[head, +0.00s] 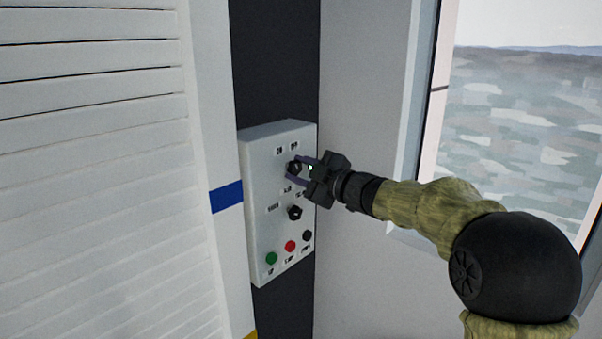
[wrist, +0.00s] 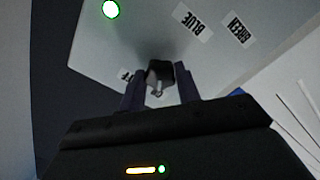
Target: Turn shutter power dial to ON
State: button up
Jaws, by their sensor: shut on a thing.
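A light grey control panel (head: 262,180) is fixed on a dark wall strip. It carries an upper black dial (head: 293,168) and a lower black dial (head: 295,213). My gripper (head: 299,170) is at the upper dial, with its fingers shut on it. In the wrist view the dial's knob (wrist: 160,72) sits between my two fingers (wrist: 160,92). Upside-down labels BLUE (wrist: 193,22) and GREEN (wrist: 238,29) show nearby. The labels in the head view are too small to read, so I cannot tell which dial is the shutter power dial or its setting.
Below the dials are a green button (head: 271,258), a red button (head: 290,246) and a black button (head: 307,236). A white slatted shutter (head: 95,150) stands left; a window (head: 520,120) is at right.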

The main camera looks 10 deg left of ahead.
jog(key=o, duration=1)
jog(key=shift+c, duration=0.2)
jog(key=b+v, duration=0.4)
jog(key=v, duration=1.3)
jog(key=shift+s, duration=0.2)
jog(key=shift+d, duration=0.15)
